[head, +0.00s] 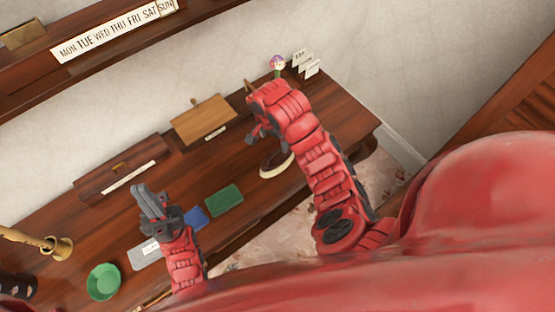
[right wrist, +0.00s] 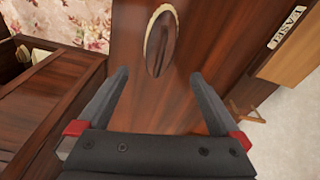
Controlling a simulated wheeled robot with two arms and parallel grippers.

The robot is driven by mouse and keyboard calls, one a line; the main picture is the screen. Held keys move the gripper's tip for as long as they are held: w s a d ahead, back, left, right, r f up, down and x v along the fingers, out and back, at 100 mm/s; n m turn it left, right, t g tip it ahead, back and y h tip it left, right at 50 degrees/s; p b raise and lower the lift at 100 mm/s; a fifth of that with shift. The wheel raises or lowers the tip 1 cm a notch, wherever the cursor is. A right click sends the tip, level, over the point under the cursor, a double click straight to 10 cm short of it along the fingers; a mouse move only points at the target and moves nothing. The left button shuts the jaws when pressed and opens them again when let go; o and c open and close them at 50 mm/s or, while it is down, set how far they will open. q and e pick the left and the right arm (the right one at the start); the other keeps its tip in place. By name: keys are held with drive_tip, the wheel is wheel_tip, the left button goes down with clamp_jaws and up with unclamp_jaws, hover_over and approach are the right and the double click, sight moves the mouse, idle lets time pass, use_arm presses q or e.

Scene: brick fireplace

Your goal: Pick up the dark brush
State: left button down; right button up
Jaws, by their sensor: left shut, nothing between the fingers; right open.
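The dark brush (head: 276,164) is an oval with a dark brown back and a pale cream rim. It lies on the wooden desk top (head: 245,170), left of my right forearm in the head view, partly hidden by that arm. The right wrist view shows the brush (right wrist: 161,45) whole, ahead of the fingers and roughly centred between them. My right gripper (right wrist: 159,76) is open and empty, apart from the brush. In the head view its fingers are only partly visible. My left gripper (head: 138,189) is shut and empty, over the left part of the desk.
A brass candlestick (head: 48,243) is at the far left. A wooden easel board (head: 203,120) and a flower (head: 278,63) stand at the back.

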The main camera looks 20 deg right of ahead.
sight(276, 152)
drive_tip(key=f+b, duration=0.2)
drive_tip(key=f, duration=0.1)
drive_tip(key=f+b, duration=0.2)
drive_tip(key=f, duration=0.1)
drive_tip(key=d+f+b, duration=0.1)
drive_tip(key=f+b, duration=0.2)
drive_tip(key=f, duration=0.1)
drive_tip(key=shift+w+f, duration=0.1)
drive_tip(key=shift+w, duration=0.3)
drive_tip(key=shift+d+f+p, duration=0.2)
drive_tip(key=shift+f+p, duration=0.9)
drive_tip(key=shift+f, duration=1.45)
drive_tip(key=c, duration=1.2)
drive_tip(key=shift+r, duration=0.15)
